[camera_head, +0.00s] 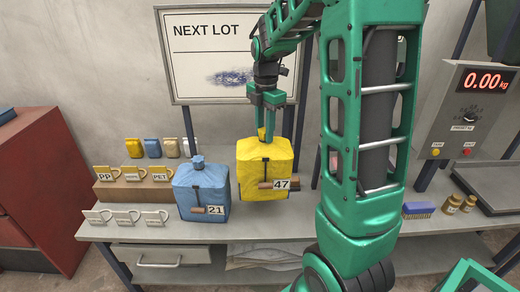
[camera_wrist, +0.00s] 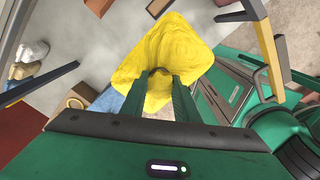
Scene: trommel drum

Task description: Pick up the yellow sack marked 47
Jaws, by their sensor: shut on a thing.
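The yellow sack marked 47 (camera_head: 262,168) is upright over the bench in the head view, right of the blue sack marked 21 (camera_head: 201,190). My gripper (camera_head: 268,136) is above the yellow sack, shut on its narrow top. In the wrist view the yellow sack (camera_wrist: 165,50) fills the middle, with my gripper's fingers (camera_wrist: 160,75) closed around its neck. I cannot tell for certain whether its base touches the bench.
The blue sack stands close on the left. Mugs marked PP, HDPE and PET stand on a wooden block (camera_head: 133,194), with more mugs in front. Small sacks stand behind. A brush (camera_head: 419,210) and a scale display (camera_head: 484,84) are at right. The bench (camera_head: 250,228) has a bare front strip.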

